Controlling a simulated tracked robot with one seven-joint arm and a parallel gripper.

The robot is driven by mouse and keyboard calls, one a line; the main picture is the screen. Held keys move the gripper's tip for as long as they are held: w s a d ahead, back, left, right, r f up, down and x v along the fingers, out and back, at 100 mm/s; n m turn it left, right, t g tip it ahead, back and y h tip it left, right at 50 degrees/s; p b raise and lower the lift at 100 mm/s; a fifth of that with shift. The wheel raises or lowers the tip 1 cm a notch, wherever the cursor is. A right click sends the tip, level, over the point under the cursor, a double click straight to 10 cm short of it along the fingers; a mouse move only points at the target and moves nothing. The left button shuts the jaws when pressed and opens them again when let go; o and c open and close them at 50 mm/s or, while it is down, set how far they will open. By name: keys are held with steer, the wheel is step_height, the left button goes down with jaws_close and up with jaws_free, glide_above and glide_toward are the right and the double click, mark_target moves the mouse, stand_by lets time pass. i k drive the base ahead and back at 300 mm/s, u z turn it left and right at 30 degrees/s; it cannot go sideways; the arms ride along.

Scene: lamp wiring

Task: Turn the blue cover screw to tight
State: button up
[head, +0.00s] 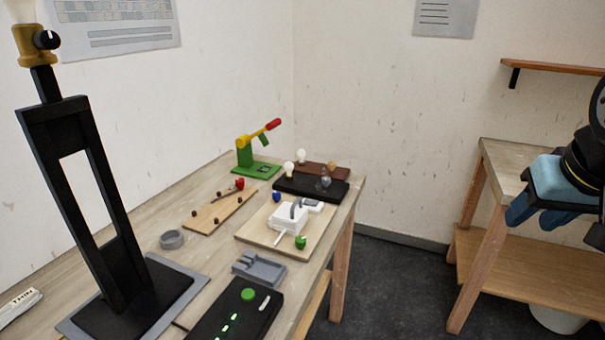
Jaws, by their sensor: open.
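The blue cover screw (276,197) is a small blue knob beside the white box (288,218) on a light wooden board (252,233). A green knob (300,242) sits at the board's right edge. I cannot tell from here how far the blue screw is turned. My gripper (540,215) is at the far right, open and empty, in the air in front of the second table, well away from the board. Part of it is cut off by the picture's edge.
A black lamp stand (72,180) rises at the left. A black strip with bulbs (310,188), a green clamp with a red handle (258,168), a grey block (260,268) and a black panel with green lights (235,318) surround the board. A gap of floor separates the tables.

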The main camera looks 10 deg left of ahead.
mark_target(276, 195)
steer(key=u, duration=0.2)
steer(key=i, duration=1)
steer(key=u, duration=0.45)
